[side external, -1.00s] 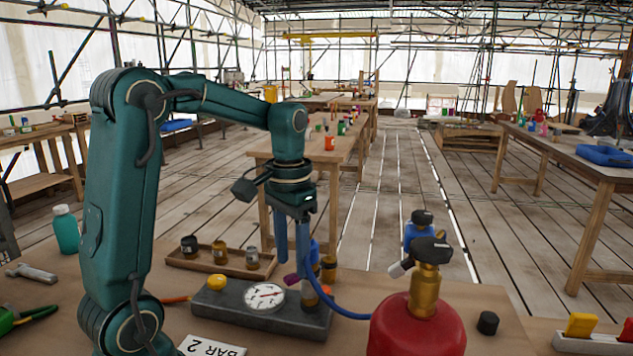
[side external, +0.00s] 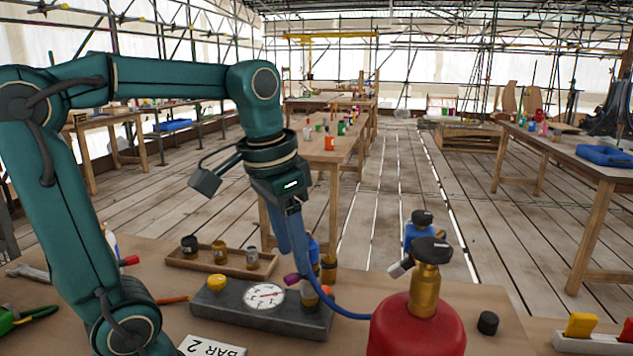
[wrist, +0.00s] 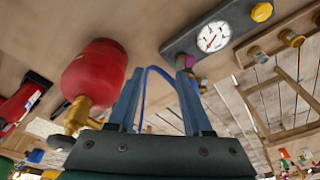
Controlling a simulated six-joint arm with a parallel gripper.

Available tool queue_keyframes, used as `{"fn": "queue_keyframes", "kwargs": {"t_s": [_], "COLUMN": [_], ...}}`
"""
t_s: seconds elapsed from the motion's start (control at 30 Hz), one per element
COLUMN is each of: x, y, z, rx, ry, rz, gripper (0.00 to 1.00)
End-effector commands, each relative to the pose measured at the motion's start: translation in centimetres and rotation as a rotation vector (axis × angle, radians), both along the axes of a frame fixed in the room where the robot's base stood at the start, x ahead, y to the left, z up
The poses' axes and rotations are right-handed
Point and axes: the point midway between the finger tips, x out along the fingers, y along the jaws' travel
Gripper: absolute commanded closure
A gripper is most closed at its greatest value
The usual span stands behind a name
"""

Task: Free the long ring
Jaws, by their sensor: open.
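I cannot make out a long ring in either view. My gripper (side external: 305,278) is open, its blue fingers pointing down and slightly right behind the gauge block (side external: 285,323). In the wrist view my gripper (wrist: 158,87) has its fingers apart, with nothing seen held between them. The round white gauge (side external: 265,296) sits on the block beside a yellow knob (side external: 217,283). A blue hose (side external: 348,314) runs from the fittings by the block toward the red cylinder (side external: 410,328), which has a brass valve (side external: 425,288). A purple knob (side external: 291,279) is close to the fingers, which partly hide the fittings.
A wooden tray (side external: 205,266) with three small jars lies behind the block. A white "BAR 2" card (side external: 210,346) lies in front. A black cap (side external: 488,323) stands right of the cylinder, with bare tabletop around it. Tools lie at left.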

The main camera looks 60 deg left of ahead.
Motion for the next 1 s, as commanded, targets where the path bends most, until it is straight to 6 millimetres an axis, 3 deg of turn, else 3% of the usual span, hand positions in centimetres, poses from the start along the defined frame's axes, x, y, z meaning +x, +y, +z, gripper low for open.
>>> {"fn": "queue_keyframes", "kwargs": {"t_s": [0.2,0.4,0.53,1.0], "x": [-3.8,-5.6,-5.7,-5.3], "y": [-3.5,-4.7,-4.7,-4.7], "z": [-1.0,-3.2,-4.2,-4.0], "rx": [0.003,-0.02,-0.031,-0.036], "ry": [-0.171,-0.268,-0.275,-0.292], "rz": [-0.082,-0.081,-0.047,-0.032], "gripper": [0.5,0.5,0.5,0.5]}}
